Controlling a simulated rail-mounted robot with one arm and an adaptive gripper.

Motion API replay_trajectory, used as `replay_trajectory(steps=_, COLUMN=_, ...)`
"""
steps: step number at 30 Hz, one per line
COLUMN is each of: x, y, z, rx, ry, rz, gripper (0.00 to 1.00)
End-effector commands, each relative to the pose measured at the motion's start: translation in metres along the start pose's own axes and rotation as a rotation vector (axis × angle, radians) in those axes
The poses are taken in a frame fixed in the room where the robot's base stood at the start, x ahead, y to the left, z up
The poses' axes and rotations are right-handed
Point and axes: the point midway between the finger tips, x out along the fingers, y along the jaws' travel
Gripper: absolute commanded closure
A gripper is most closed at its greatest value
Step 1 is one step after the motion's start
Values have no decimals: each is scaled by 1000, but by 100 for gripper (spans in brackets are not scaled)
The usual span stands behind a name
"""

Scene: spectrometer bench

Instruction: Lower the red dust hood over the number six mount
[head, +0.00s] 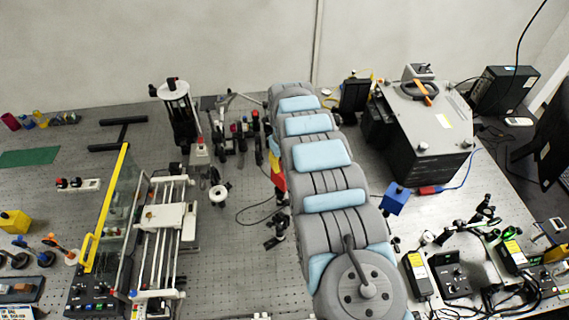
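A red shape (279,182), with yellow just above it, shows at the left edge of my arm in the middle of the bench. It may be the red dust hood, but my arm hides most of it. Several small dark mounts with posts (240,132) stand in a group left of my arm. I cannot read any numbers on them, so I cannot tell which mount is number six. My gripper is not visible; my arm stretches toward the back of the bench and covers the area beneath it.
A blue box (394,200) stands close right of my arm, and a large grey instrument (424,130) is behind it. A clear panel with a yellow frame (107,208) and a railed stage (160,235) stand at left. A yellow box (14,222) is far left.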

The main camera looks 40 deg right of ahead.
Motion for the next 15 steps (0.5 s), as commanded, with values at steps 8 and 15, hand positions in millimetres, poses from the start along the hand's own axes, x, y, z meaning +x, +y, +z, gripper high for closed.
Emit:
replay_trajectory(steps=8, x=-3, y=0, z=0, rx=0, ry=0, rz=0, gripper=60)
replay_trajectory(steps=15, x=-23, y=0, z=-1, rx=0, ry=2, rz=1, gripper=60)
